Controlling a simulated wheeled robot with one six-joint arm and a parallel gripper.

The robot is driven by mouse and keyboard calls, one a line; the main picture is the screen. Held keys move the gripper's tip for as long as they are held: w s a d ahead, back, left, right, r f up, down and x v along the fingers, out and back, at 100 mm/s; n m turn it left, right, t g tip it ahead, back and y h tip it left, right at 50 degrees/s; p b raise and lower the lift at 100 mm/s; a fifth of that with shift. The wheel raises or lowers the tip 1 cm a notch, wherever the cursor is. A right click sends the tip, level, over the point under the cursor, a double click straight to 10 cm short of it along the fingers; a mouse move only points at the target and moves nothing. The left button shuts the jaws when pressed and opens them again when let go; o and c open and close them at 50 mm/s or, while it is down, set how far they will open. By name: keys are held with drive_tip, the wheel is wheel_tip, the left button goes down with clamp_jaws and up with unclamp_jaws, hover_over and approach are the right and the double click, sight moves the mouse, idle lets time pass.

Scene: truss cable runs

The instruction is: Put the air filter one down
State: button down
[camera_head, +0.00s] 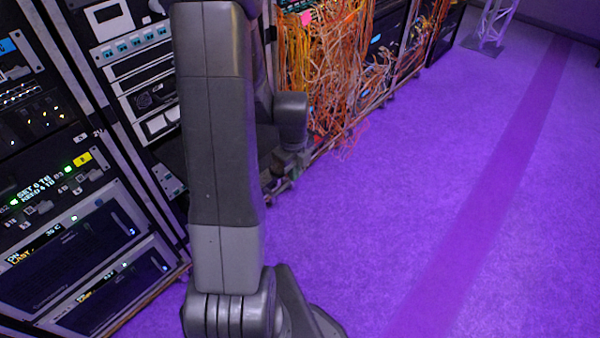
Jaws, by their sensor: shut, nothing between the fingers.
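No air filter can be made out for certain in the head view. My gripper (284,178) shows small and partly hidden behind my upright arm link, low in front of the racks near the floor edge. It is shut with nothing visible held in it.
Equipment racks (70,240) with lit displays stand close on the left. Tangled orange cables (345,60) hang from racks further back. A truss leg (490,28) stands at the far top right. The purple floor (420,180), with a darker strip, is clear on the right.

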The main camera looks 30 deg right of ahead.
drive_tip(key=shift+w, duration=0.1)
drive_tip(key=w+a, duration=0.1)
drive_tip(key=w, duration=0.3)
drive_tip(key=w+a, duration=0.2)
drive_tip(key=w, duration=0.2)
drive_tip(key=w+a, duration=0.2)
drive_tip(key=w, duration=0.3)
drive_tip(key=shift+a, duration=0.25)
